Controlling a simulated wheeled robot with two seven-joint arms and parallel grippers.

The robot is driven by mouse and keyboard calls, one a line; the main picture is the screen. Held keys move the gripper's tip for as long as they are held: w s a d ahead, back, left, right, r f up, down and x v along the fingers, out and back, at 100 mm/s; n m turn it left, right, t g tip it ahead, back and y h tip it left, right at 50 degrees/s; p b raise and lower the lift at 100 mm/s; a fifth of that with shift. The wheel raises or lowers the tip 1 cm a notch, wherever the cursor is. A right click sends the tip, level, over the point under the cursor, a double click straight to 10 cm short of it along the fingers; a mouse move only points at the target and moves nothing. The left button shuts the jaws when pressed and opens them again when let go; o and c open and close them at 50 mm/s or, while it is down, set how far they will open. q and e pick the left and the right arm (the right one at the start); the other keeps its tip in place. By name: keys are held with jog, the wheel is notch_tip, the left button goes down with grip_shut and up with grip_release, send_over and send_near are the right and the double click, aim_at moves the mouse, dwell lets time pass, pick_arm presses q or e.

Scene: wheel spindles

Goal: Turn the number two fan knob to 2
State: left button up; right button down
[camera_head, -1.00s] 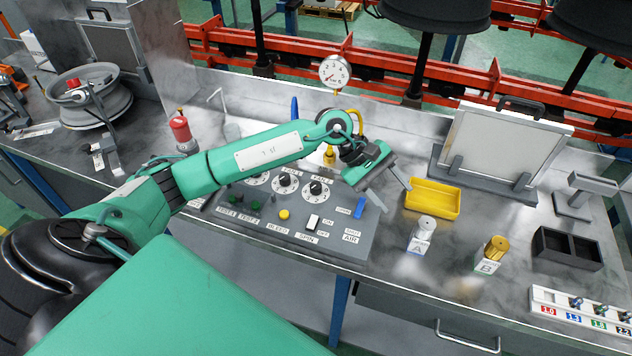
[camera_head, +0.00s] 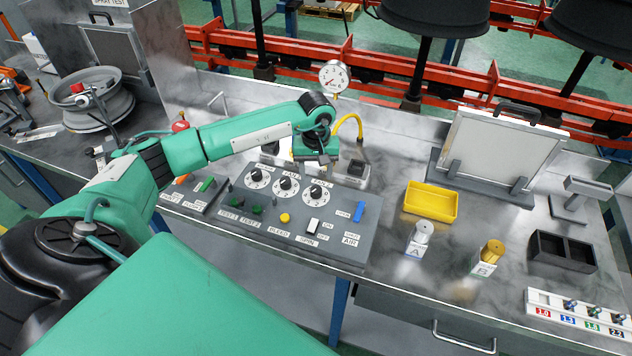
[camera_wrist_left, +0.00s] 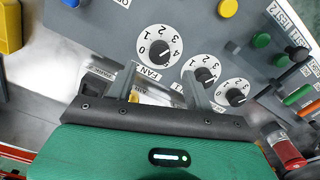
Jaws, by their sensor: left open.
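The control panel (camera_head: 262,228) carries three round white dials with black knobs. The rightmost dial knob (camera_head: 316,192) sits below a label that looks like FAN 2. My left gripper (camera_head: 314,162) is open and empty, just behind the dials. Its two fingers (camera_wrist_left: 162,85) reach towards the near dial without touching the knob. My right gripper is not in view.
Green buttons, a yellow button (camera_head: 285,218), a white switch (camera_head: 312,225) and a blue switch (camera_head: 359,211) crowd the panel. A yellow hose (camera_head: 350,122) and gauge (camera_head: 334,76) stand behind my gripper. A yellow tray (camera_head: 430,203) lies to the right.

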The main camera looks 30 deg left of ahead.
aim_at(316, 189)
pick_arm(q)
notch_tip(316, 189, down, 6)
jog(key=shift+f+p, duration=0.15)
jog(key=shift+p, duration=0.6)
jog(key=shift+c, duration=0.2)
jog(key=c, duration=0.9)
